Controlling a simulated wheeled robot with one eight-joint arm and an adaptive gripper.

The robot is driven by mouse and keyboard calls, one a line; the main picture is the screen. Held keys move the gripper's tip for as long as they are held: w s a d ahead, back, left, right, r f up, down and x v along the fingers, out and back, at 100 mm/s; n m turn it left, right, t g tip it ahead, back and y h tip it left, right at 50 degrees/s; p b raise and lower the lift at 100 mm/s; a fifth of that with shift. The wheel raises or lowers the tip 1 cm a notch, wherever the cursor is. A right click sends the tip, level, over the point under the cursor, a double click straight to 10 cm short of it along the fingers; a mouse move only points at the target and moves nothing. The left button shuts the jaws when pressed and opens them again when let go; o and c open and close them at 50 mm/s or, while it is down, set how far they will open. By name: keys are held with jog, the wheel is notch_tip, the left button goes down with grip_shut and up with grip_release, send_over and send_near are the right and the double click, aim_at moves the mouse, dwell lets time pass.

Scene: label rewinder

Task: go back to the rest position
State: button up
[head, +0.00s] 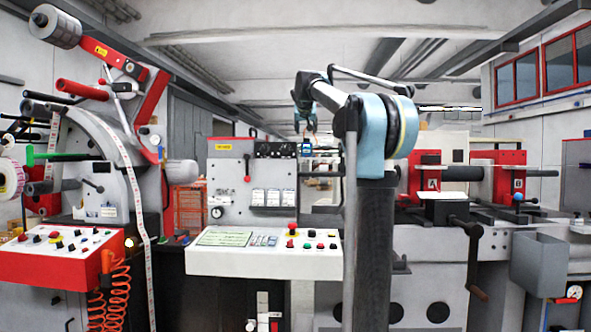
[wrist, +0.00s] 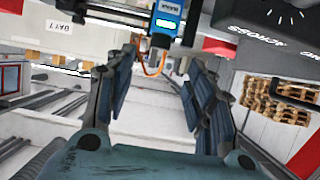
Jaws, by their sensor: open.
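My gripper (head: 306,124) shows small in the head view, at the end of my raised arm, in front of the upper part of the middle control cabinet. In the wrist view my gripper (wrist: 158,75) has its two dark blue-grey fingers spread wide apart. Nothing is held between them. Behind the gap a blue device with a lit screen (wrist: 168,14) and an orange cable shows. The gripper touches nothing that I can see.
The control cabinet (head: 233,177) has a sloping button panel (head: 263,263). The label machine (head: 108,150), with a red button box (head: 62,258), stands left. A grey machine with red blocks (head: 507,177) and a crank (head: 475,262) stands right. Stacked pallets (wrist: 268,104) show in the wrist view.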

jog(key=s+d+f+g, duration=0.3)
jog(key=s+f, duration=1)
jog(key=f, duration=0.1)
jog(key=s+d+f+g, duration=0.3)
jog(key=s+f, duration=0.9)
jog(key=f, duration=0.3)
jog(key=s+a+f+n+g+y, duration=0.1)
jog(key=s+f+g, duration=0.1)
jog(key=s+f, duration=1.3)
jog(key=s+a+f+n+g+y, duration=0.1)
jog(key=s+a+f+g, duration=0.1)
jog(key=s+f, duration=1.2)
notch_tip(320, 180, down, 5)
jog(key=shift+s+r+g, duration=0.1)
jog(key=shift+s+g, duration=0.25)
jog(key=shift+g, duration=0.15)
jog(key=shift+w+f, duration=0.25)
jog(key=shift+w, duration=0.25)
